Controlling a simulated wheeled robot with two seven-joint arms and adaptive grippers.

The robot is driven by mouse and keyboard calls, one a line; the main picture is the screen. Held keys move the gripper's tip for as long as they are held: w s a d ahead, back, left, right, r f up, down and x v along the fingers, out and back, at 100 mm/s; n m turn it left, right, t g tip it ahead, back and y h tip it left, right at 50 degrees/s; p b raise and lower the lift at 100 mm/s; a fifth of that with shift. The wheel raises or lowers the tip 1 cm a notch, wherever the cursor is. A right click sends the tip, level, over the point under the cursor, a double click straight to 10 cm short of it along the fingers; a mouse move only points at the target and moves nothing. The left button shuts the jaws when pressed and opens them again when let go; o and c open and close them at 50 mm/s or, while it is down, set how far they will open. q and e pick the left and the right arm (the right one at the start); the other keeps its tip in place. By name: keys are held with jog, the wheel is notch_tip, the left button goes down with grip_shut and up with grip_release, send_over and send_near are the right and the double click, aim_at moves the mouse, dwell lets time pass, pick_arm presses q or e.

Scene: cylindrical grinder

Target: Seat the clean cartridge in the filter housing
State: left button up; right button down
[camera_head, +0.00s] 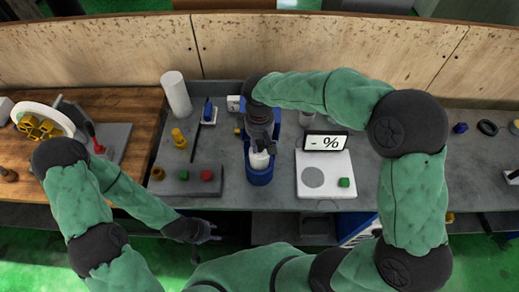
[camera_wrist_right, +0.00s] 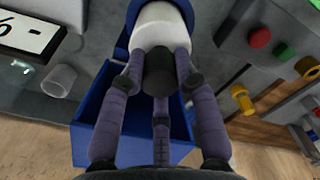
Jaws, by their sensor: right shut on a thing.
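The white cartridge (camera_head: 259,160) is upright under my right gripper (camera_head: 260,146), at the mouth of the blue filter housing (camera_head: 260,178) in the middle of the bench. In the right wrist view my right gripper (camera_wrist_right: 158,78) is shut on the dark knob at the end of the white cartridge (camera_wrist_right: 160,30). The blue wall of the housing (camera_wrist_right: 186,8) shows around the cartridge's far end. How deep the cartridge sits is hidden. My left gripper (camera_head: 208,232) is empty, low in front of the bench's front edge, with its fingers apart.
A scale with a "- %" display (camera_head: 325,142) and a green block stands right of the housing. A panel with red and green buttons (camera_head: 190,176) lies left. A blue open box (camera_wrist_right: 130,135) is behind the housing. A white cylinder (camera_head: 176,95) stands at the back left.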

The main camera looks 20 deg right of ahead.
jog(key=shift+f, duration=2.05)
jog(key=shift+f+b, duration=0.1)
jog(key=shift+b, duration=0.25)
jog(key=c, duration=0.9)
grip_release()
jog(key=shift+f, duration=0.1)
jog(key=shift+r, duration=0.35)
notch_tip(320, 180, up, 12)
jog(key=shift+f+p, duration=0.15)
jog(key=shift+p, duration=0.75)
